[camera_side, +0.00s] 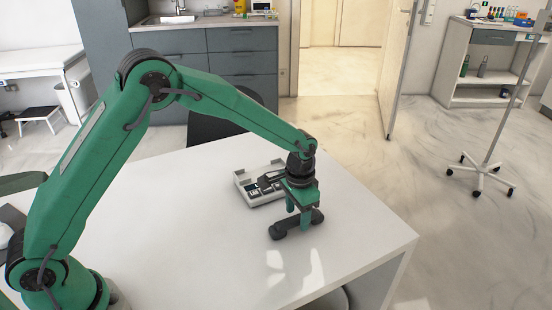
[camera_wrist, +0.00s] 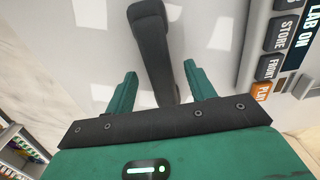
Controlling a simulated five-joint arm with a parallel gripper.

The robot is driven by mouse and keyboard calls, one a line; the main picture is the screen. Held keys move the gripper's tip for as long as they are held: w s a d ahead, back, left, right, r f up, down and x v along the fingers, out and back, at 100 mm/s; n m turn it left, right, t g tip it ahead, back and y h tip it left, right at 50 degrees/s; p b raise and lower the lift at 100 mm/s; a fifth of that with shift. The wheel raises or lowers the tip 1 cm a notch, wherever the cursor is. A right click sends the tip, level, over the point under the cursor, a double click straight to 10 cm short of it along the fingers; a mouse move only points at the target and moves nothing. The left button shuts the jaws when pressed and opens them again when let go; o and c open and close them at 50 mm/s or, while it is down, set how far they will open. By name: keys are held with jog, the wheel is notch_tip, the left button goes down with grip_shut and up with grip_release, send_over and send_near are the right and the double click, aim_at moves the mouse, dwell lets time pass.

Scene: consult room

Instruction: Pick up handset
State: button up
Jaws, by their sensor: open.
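The dark handset (camera_side: 296,225) lies on the white table, off the phone base. In the wrist view the handset (camera_wrist: 153,50) runs away from me, its near part between my two green fingers. My gripper (camera_side: 298,212) is over the handset, pointing down. In the wrist view my gripper (camera_wrist: 158,80) is open, with a gap on each side of the handset. Whether the fingertips reach down to table level is hard to tell. The handset's near end is hidden behind the gripper body in the wrist view.
The phone base (camera_side: 245,187) stands just behind the gripper on the white table (camera_side: 190,220); its labelled keys show at the right of the wrist view (camera_wrist: 285,35). A dark chair (camera_side: 205,128) is at the table's far edge. The table's front middle is clear.

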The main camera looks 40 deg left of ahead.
aim_at(298, 220)
jog(key=shift+f, duration=0.4)
grip_shut()
jog(key=shift+r, duration=0.2)
jog(key=shift+r, duration=0.5)
jog(key=r, duration=0.3)
jog(key=shift+s+d+r, duration=0.15)
jog(key=shift+s+d, duration=0.05)
jog(key=shift+d, duration=0.05)
jog(key=s+d+r, duration=0.6)
jog(key=s+d, duration=0.1)
jog(key=s, duration=0.1)
jog(key=shift+d+r, duration=0.2)
